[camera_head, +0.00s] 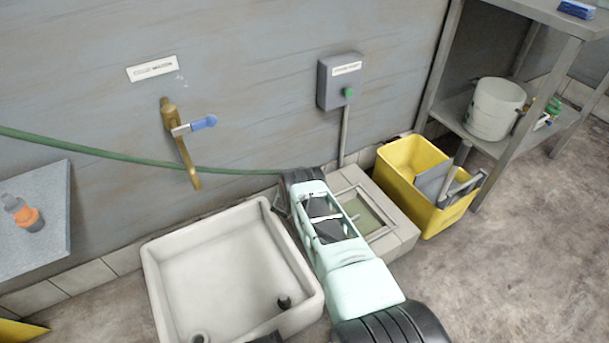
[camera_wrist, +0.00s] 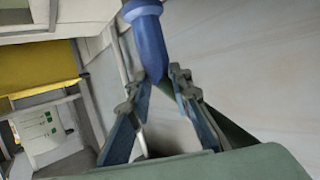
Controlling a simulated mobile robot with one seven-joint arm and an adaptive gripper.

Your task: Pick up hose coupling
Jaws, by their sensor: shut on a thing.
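My gripper (camera_wrist: 158,76) has its two fingers closed in around a blue tapered piece, which appears to be the hose coupling (camera_wrist: 149,38). The coupling's narrow end lies between the fingertips and its wider end reaches the top of the wrist view. A green hose (camera_head: 110,154) runs along the wall to the end of my arm in the head view. A dark green length, likely the same hose (camera_wrist: 237,133), shows behind the right finger in the wrist view. In the head view my arm hides the fingers and the coupling.
A white sink (camera_head: 215,265) stands left of my arm. A brass tap (camera_head: 181,150) with a blue lever (camera_head: 204,123) is on the wall above. A floor drain (camera_head: 372,216) and yellow bin (camera_head: 405,180) are at right. A grey switch box (camera_head: 333,88) hangs above.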

